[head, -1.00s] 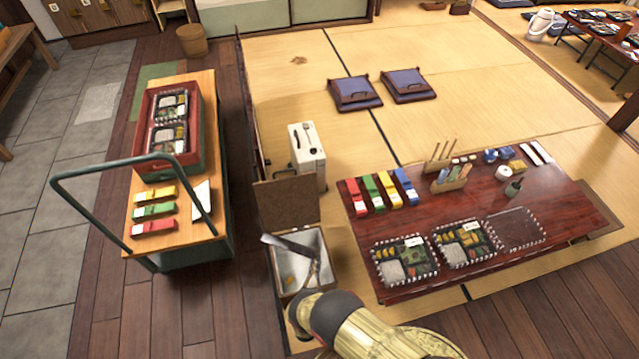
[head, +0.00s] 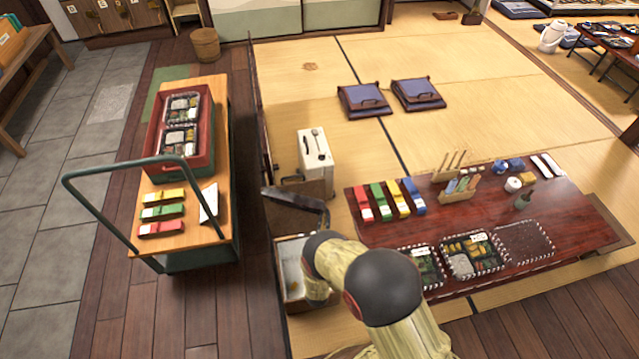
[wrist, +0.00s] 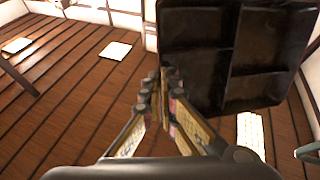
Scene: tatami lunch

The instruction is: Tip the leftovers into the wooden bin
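My gripper (wrist: 165,80) is shut on the edge of a black compartment tray (wrist: 222,50) in the wrist view. The compartments facing the wrist camera look dark and bare. In the head view the tray (head: 293,199) is a dark tilted slab above the wooden bin (head: 284,298), in front of the bin's raised brown lid (head: 300,187). The bin stands open with a pale inside; a small yellowish spot shows in it. My arm covers the bin's right side and most of the gripper in the head view.
A wooden cart (head: 205,120) with a red crate (head: 152,165) is at left; dark floor lies between.

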